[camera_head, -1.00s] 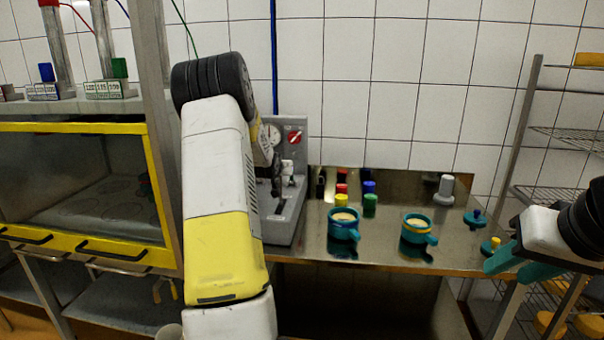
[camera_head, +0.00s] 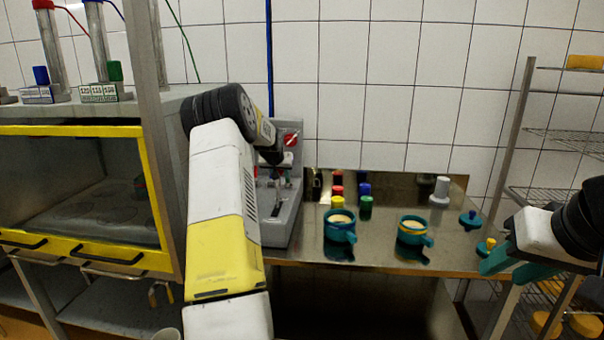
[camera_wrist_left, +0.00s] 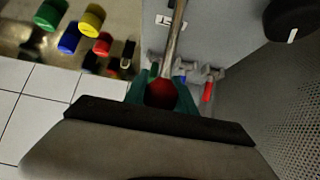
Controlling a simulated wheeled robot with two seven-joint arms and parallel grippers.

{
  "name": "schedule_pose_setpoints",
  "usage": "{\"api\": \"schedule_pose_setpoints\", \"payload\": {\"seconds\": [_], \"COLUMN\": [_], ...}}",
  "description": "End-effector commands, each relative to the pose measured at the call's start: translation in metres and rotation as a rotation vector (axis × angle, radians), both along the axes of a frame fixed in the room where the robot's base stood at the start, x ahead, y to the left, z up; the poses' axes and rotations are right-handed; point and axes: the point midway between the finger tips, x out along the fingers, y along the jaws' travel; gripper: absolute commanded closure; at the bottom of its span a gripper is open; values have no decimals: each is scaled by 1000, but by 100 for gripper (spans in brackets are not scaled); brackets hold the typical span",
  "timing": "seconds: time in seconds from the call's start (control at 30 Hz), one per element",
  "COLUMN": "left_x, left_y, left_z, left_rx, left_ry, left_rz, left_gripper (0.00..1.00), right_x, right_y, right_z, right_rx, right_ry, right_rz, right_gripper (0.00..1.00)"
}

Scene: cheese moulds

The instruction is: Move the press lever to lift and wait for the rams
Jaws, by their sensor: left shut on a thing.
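My left gripper (camera_wrist_left: 160,90) is shut on the red ball knob (camera_wrist_left: 160,94) of the press lever, whose metal shaft (camera_wrist_left: 174,42) runs up the left wrist view. In the head view the lever's grip is mostly hidden by my left wrist, over the grey control box (camera_head: 284,215) with its red-and-white round dial (camera_head: 291,140).
A yellow-framed glass cabinet (camera_head: 158,210) stands left of my arm. A wire rack (camera_head: 570,140) stands at the right.

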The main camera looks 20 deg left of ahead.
Motion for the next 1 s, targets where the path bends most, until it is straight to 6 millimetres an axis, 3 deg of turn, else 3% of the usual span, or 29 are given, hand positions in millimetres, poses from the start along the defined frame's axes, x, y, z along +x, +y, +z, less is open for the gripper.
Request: {"api": "schedule_pose_setpoints", "payload": {"seconds": [0.13, 0.17, 0.23, 0.57, 1.0], "left_x": [1, 1, 1, 0, -44], "left_y": [0, 0, 0, 0, -10], "left_z": [0, 0, 0, 1, 46], "left_rx": [1, 1, 1, 1, 2], "left_ry": [-6, -6, -5, -4, -5], "left_rz": [0, 0, 0, 0, 1], "left_gripper": [100, 62, 48, 47, 47], "right_x": [0, 0, 0, 0, 0], "right_y": [0, 0, 0, 0, 0], "right_z": [0, 0, 0, 0, 0], "right_rx": [0, 0, 0, 0, 0], "right_ry": [0, 0, 0, 0, 0], "right_rz": [0, 0, 0, 0, 0], "right_gripper": [64, 64, 64, 64, 64]}}
